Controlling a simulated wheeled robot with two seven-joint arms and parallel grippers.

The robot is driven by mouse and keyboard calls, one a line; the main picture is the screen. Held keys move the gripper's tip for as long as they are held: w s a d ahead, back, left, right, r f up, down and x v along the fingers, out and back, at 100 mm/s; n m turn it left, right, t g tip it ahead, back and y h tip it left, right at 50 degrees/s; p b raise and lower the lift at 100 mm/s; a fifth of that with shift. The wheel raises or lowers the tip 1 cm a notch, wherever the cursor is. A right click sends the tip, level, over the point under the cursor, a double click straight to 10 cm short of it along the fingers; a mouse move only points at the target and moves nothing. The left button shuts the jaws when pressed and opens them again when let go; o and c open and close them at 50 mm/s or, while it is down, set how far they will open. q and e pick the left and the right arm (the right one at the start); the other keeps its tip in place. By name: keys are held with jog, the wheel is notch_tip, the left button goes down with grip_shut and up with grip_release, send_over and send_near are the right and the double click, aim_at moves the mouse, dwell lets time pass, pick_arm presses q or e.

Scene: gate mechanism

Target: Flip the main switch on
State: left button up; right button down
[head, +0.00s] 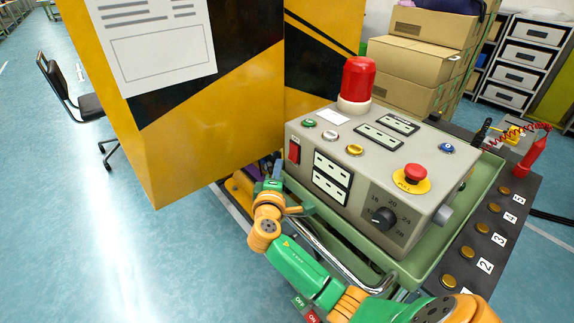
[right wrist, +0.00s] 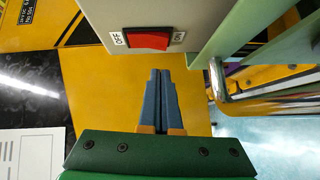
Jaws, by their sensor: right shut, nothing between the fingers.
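The main switch is a red rocker (head: 294,152) on the left end face of the grey control box (head: 345,150). In the right wrist view the rocker (right wrist: 148,40) sits between an OFF label on its left and an ON label on its right. I cannot tell for certain which side is pressed in. My right gripper (head: 277,166) is just below the switch in the head view, its blue fingers shut and empty. In the right wrist view its fingertips (right wrist: 160,72) point at the panel near the rocker, with a visible gap. My left gripper is not in view.
A green frame (head: 392,262) and a metal rail (head: 325,245) run close beside my right arm. A yellow and black cabinet (head: 215,110) stands to the left. The box top carries a red beacon (head: 359,80) and a red emergency button (head: 414,173).

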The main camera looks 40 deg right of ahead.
aim_at(289, 157)
jog(key=shift+d+f, duration=0.15)
jog(key=shift+d, duration=1.4)
